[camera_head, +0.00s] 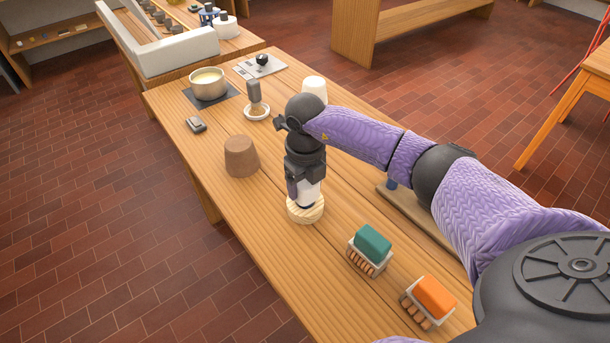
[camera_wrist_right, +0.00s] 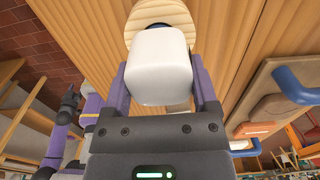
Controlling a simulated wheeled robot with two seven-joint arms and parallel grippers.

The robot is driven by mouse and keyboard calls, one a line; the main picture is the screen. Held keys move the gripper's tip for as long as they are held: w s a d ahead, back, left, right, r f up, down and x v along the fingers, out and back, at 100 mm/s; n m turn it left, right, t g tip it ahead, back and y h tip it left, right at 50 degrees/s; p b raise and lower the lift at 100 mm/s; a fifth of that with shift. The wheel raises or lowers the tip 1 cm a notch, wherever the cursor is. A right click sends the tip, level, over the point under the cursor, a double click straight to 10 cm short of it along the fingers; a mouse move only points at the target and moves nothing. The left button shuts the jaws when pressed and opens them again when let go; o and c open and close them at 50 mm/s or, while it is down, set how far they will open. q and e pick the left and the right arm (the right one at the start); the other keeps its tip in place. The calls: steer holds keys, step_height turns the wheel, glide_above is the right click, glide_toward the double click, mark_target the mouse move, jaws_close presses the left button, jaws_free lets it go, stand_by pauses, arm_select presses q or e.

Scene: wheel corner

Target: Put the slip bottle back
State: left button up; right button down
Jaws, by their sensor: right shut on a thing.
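My right gripper (camera_head: 305,182) points straight down and is shut on the slip bottle (camera_head: 312,190), a white bottle with a dark band low down. In the right wrist view the bottle (camera_wrist_right: 160,68) fills the space between the two purple fingers. Its lower end is at a round pale wooden disc (camera_head: 305,212), which also shows behind it in the wrist view (camera_wrist_right: 160,12). I cannot tell whether the bottle rests on the disc or hangs just above it. A dark hand on a purple arm, seemingly my left gripper (camera_wrist_right: 70,98), shows small in the wrist view; its jaws are unclear.
A brown tapered pot (camera_head: 241,157) stands left of the gripper. Green (camera_head: 373,243) and orange (camera_head: 436,296) blocks on small racks lie toward the near right. A pan (camera_head: 208,84), a grey-handled tool (camera_head: 255,98) and a white cup (camera_head: 314,86) stand farther back. The front-left tabletop is clear.

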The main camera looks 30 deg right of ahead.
jaws_free()
steer(key=shift+f, duration=0.1)
steer(key=shift+f, duration=0.1)
